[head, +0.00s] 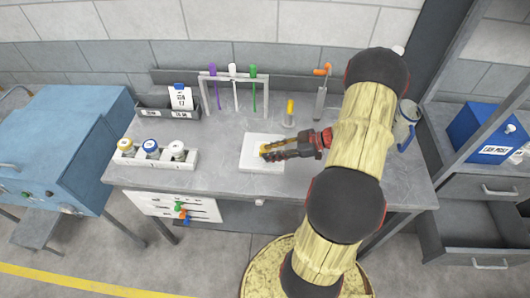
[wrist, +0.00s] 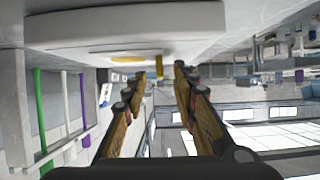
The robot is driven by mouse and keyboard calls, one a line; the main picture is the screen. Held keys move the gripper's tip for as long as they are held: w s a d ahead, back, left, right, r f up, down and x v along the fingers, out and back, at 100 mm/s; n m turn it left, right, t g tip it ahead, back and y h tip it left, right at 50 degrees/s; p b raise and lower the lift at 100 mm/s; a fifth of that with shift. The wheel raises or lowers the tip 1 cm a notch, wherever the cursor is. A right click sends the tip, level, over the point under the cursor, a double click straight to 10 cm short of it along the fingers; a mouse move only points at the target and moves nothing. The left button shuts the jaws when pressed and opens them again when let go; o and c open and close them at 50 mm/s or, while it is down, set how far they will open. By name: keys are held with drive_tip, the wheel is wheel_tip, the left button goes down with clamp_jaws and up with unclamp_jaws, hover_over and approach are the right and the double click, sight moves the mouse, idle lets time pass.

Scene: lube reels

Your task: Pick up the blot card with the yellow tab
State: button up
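The blot card (wrist: 95,57) lies flat on a white slab (head: 251,164) on the bench and has a round yellow blot. A narrow yellow tab (wrist: 159,66) stands up from it. In the head view, yellow (head: 264,149) shows at my fingertips, which hide most of the card. My gripper (head: 266,153) reaches in from the right, low over the slab. In the upside-down wrist view, my gripper (wrist: 160,72) is open, with the tab in line with the gap between its fingertips. I see no contact with the tab.
Behind the slab stand a yellow-topped tube (head: 290,110) and a rack (head: 205,92) with purple, white and green rods. A grey box (head: 155,110) holds a blue-tabbed card (head: 181,99). A white holder (head: 150,159) with several jars is at left. A jug (head: 407,118) stands right.

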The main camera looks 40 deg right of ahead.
drive_tip(key=shift+w+a+f, duration=0.35)
drive_tip(key=shift+w+a, duration=0.1)
drive_tip(key=shift+c, duration=0.7)
clamp_jaws()
drive_tip(key=shift+r, duration=0.1)
